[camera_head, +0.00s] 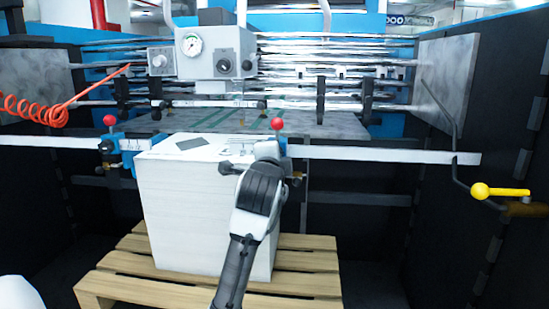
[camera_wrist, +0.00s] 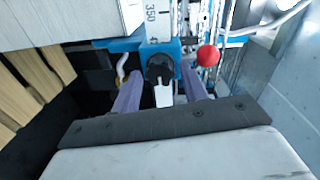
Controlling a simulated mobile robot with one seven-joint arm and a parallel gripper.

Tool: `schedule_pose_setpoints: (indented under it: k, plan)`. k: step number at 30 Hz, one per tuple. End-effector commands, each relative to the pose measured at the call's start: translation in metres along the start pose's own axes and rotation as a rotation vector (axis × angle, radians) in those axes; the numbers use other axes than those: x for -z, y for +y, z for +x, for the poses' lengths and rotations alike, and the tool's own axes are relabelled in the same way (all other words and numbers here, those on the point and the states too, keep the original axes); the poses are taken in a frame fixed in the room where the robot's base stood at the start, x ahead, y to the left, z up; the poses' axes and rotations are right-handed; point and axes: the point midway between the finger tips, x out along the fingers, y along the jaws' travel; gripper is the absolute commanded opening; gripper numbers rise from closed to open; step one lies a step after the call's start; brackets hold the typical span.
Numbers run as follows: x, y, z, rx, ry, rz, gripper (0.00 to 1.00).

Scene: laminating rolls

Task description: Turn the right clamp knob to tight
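The right clamp is a blue bracket (camera_wrist: 126,45) on a white ruler bar (camera_wrist: 152,22). Its black knob (camera_wrist: 160,67) has a white tab pointing toward my gripper's body in the wrist view. My gripper (camera_wrist: 160,74) is open, with one purple-grey finger on each side of the knob. Gaps show between fingers and knob; whether they touch at depth I cannot tell. A red ball handle (camera_wrist: 208,56) stands right of the fingers. In the head view this red ball (camera_head: 277,124) shows above the clamp, while my arm hides most of the knob and fingers.
A tall white paper stack (camera_head: 185,215) on a wooden pallet (camera_head: 125,265) stands close left of the clamp. The left clamp (camera_head: 115,147) has its own red ball. A gauge box (camera_head: 215,52) is behind. A yellow-handled crank (camera_head: 500,191) is at right.

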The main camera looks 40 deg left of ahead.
Motion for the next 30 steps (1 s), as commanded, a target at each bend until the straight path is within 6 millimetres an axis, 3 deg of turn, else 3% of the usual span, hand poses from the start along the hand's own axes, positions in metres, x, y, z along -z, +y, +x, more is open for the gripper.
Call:
schedule_pose_setpoints:
  k: [10, 14, 30]
  plan:
    - [0.0, -0.001, -0.001, 0.002, 0.0, -0.001, 0.5]
    - [0.0, 0.0, -0.013, 0.004, 0.0, -0.001, 0.5]
    - [0.0, 0.0, -0.122, 0.005, 0.0, 0.0, 0.5]
